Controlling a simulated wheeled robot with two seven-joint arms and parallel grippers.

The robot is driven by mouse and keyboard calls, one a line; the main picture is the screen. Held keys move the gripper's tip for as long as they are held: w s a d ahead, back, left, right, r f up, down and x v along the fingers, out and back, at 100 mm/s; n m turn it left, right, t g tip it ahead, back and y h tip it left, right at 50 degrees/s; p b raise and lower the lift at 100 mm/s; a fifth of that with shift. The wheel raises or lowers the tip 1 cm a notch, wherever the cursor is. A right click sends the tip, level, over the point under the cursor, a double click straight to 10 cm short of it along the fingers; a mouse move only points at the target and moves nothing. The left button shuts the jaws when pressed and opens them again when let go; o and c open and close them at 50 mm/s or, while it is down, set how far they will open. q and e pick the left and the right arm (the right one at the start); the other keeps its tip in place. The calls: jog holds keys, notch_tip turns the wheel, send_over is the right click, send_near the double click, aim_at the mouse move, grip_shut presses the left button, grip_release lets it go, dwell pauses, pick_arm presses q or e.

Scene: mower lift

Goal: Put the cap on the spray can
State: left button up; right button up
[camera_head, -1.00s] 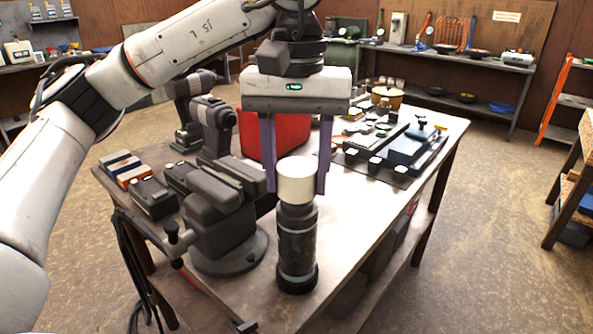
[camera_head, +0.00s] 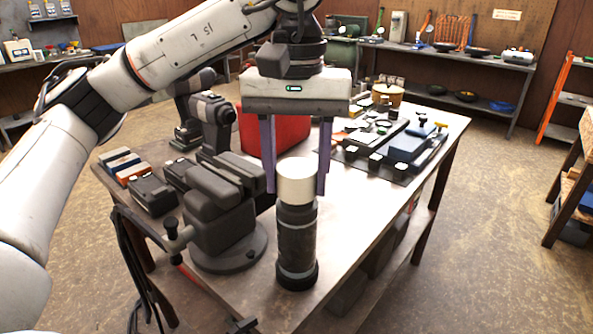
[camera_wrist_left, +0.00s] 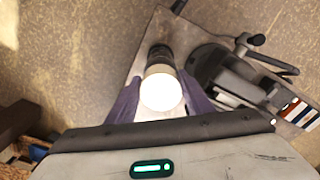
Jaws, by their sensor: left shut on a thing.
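The white cap (camera_head: 296,183) is between the two purple fingers of my left gripper (camera_head: 297,190), which is shut on it. The dark spray can (camera_head: 297,246) stands upright near the front edge of the workbench (camera_head: 345,215). The cap is directly over the can's top in the head view, and I cannot tell whether a small gap is left between them. In the left wrist view the cap (camera_wrist_left: 161,93) hides part of the can (camera_wrist_left: 160,58), whose body shows just above it. My right gripper is in neither view.
A dark vise (camera_head: 225,215) stands close left of the can. Behind it are a drill (camera_head: 212,122) and a red box (camera_head: 275,135). Several small parts lie on a dark mat (camera_head: 385,165) at the back right. The bench right of the can is clear.

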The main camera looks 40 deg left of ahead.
aim_at(297, 169)
pick_arm(q)
jog(key=shift+f+b, duration=0.5)
jog(key=shift+f, duration=0.25)
jog(key=o, duration=0.7)
notch_tip(297, 169, up, 3)
jog(key=p, duration=0.3)
jog(key=shift+r+p, duration=0.4)
jog(key=shift+r, duration=3.65)
